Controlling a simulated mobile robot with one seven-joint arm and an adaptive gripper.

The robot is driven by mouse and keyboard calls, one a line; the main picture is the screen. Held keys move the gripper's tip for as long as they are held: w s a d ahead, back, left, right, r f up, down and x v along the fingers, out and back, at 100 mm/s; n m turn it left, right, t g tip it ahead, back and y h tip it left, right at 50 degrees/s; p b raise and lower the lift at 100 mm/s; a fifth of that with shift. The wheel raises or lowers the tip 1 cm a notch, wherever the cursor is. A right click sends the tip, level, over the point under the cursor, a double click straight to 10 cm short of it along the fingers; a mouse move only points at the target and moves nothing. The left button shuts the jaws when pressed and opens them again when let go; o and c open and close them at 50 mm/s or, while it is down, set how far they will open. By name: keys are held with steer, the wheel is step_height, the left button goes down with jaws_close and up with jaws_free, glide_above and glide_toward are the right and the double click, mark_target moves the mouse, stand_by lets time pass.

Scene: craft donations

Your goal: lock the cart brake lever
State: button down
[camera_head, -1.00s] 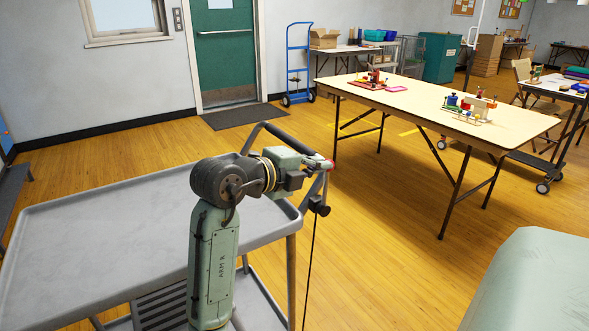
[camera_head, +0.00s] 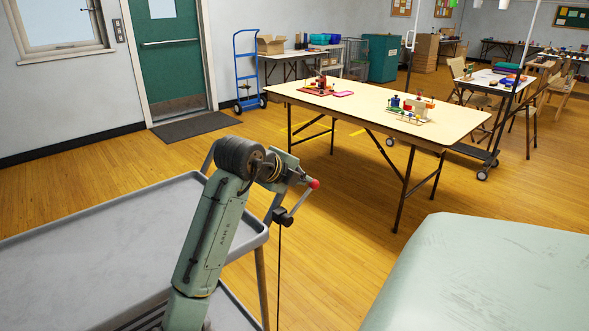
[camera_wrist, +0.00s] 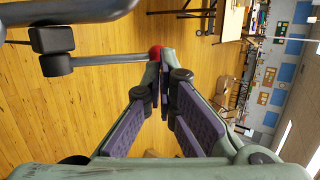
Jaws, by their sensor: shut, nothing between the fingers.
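The grey cart (camera_head: 100,248) stands at the lower left in the head view. Its brake lever (camera_head: 299,202) is a thin grey rod with a red knob (camera_head: 314,183), rising tilted to the right from a dark block (camera_head: 281,217) by the cart's handle end. My gripper (camera_head: 304,180) is at the knob. In the wrist view, the red knob (camera_wrist: 155,52) sits right at the tips of my gripper (camera_wrist: 163,60), beside them rather than between them. The fingers are shut and empty. Whether they touch the knob, I cannot tell.
A long table (camera_head: 370,105) with craft pieces stands ahead to the right. A pale green surface (camera_head: 480,280) fills the lower right. A blue hand truck (camera_head: 247,70) stands by the green door (camera_head: 172,55). Wooden floor between cart and table is clear.

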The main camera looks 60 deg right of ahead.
steer(key=shift+s+x, duration=0.2)
steer(key=shift+x, duration=0.7)
